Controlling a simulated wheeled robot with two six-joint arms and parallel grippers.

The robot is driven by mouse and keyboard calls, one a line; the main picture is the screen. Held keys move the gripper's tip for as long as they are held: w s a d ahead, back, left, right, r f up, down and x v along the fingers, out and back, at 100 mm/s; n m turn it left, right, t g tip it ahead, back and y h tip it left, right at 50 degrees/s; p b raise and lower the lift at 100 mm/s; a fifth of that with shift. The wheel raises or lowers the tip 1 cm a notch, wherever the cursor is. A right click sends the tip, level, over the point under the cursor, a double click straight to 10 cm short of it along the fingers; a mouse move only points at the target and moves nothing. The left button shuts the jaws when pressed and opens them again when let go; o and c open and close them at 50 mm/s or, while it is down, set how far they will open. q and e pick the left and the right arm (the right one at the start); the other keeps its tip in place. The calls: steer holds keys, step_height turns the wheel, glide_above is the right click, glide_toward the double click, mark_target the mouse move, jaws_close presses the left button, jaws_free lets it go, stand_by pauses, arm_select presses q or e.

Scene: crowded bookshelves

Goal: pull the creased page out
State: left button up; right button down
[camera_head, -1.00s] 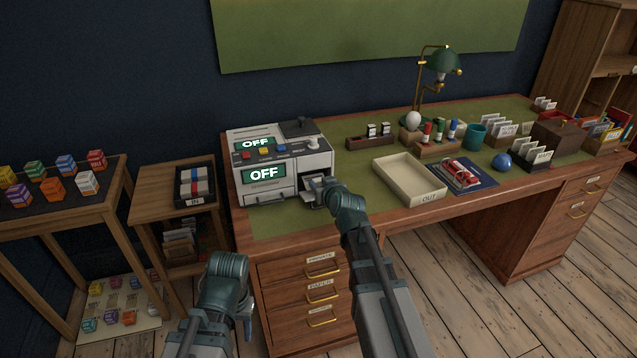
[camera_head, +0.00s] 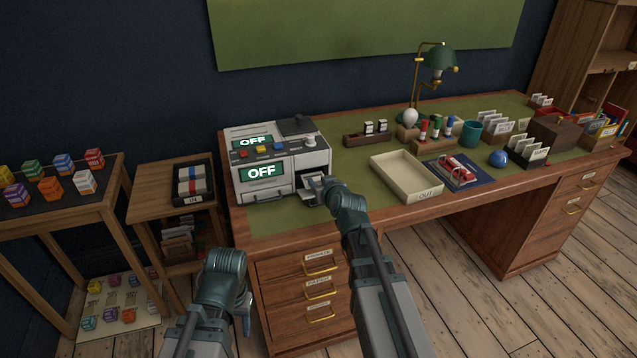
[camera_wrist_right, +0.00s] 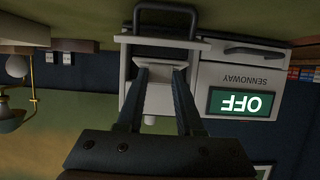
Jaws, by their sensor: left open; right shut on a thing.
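The grey-white machine (camera_head: 270,160) stands at the left end of the desk, with OFF on its green screens. Its lettered front also shows upside down in the right wrist view (camera_wrist_right: 235,75). My right gripper (camera_head: 316,185) is at the opening on the machine's right front. In the right wrist view its two fingers (camera_wrist_right: 161,70) are shut on a pale piece, the creased page (camera_wrist_right: 159,98), at the opening. Its creases cannot be made out, and the part inside the machine is hidden. My left gripper (camera_head: 246,318) is open and empty, low in front of the desk drawers.
A cream OUT tray (camera_head: 408,180) stands right of my right gripper. A dark handle (camera_wrist_right: 166,14) juts from the machine near the fingers. A side table with an IN tray (camera_head: 193,183) is at the left. Lamp, markers and card boxes crowd the desk's right.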

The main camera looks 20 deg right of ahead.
steer(key=shift+s+r+p, duration=0.4)
steer(key=shift+r+p, duration=0.15)
steer(key=shift+r, duration=0.05)
steer(key=shift+s+r+p, duration=0.4)
steer(key=shift+r+p, duration=0.15)
steer(key=shift+r, duration=0.05)
steer(key=shift+r, duration=0.1)
step_height(320, 180, up, 6)
steer(key=s+p, duration=0.2)
steer(key=p, duration=0.4)
stand_by(0.7)
steer(key=shift+d, duration=0.15)
